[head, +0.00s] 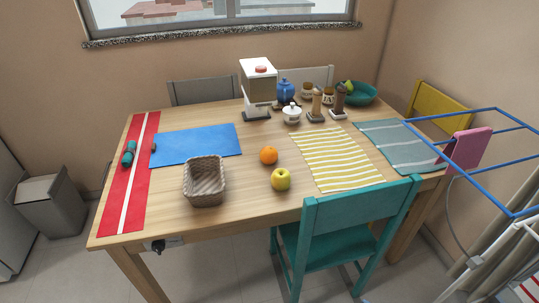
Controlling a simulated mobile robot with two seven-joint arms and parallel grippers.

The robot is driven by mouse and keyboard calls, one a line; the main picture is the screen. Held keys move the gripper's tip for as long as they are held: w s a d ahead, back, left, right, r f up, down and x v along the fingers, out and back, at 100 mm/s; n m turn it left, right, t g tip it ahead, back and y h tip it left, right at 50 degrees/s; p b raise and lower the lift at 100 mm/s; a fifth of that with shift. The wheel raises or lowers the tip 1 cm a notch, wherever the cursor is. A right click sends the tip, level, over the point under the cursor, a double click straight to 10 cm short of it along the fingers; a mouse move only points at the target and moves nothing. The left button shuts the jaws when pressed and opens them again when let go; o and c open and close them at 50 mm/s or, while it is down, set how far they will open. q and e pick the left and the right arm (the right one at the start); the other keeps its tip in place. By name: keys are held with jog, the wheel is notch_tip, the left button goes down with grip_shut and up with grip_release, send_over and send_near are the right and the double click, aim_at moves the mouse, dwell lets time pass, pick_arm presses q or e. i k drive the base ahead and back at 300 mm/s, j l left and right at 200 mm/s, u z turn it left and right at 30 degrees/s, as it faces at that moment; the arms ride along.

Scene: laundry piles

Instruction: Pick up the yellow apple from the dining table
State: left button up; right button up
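The yellow apple (281,180) sits on the bare wood of the dining table (255,208), near its front edge. An orange (269,155) lies just behind it and slightly left, apart from it. The front side of the apple is unobstructed in the head view. Neither of my grippers shows in this view.
A wicker basket (205,183) stands left of the apple. A yellow-striped cloth (336,160) lies to its right. A teal chair (345,222) stands at the front right edge. A blue drying rack (478,150) is at the far right. Floor shows at the front left.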

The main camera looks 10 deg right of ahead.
aim_at(281, 177)
jog(key=i+j, duration=0.2)
jog(key=j, duration=0.15)
jog(key=i+j+z, duration=0.1)
jog(key=j, duration=0.3)
jog(key=i+j, duration=0.2)
jog(key=j, duration=0.15)
